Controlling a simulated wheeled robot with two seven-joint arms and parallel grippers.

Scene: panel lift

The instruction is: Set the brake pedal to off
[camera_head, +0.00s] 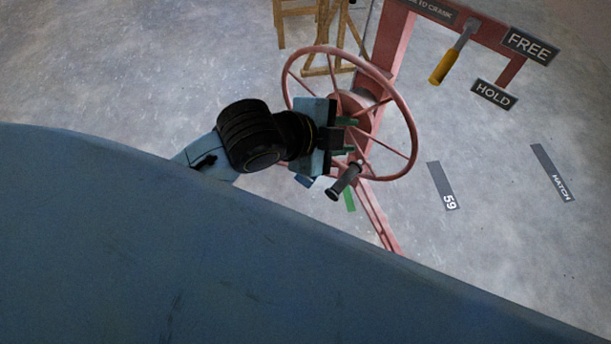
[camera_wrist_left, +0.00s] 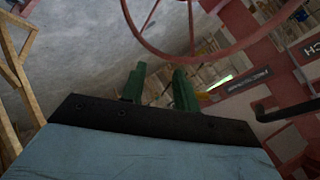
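The brake lever (camera_head: 453,52), with a yellow grip and a grey shaft, hangs from the red frame at the upper right in the head view. My right gripper is out of view.
The red handwheel (camera_head: 408,110) with a dark crank grip (camera_head: 343,182) stands beside my left gripper. A red post (camera_head: 392,45) rises between wheel and lever. Wooden trestles (camera_head: 296,12) stand behind. Floor plates marked 59 (camera_head: 441,180) and HATCH (camera_head: 552,172) lie right, with clear floor around them.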

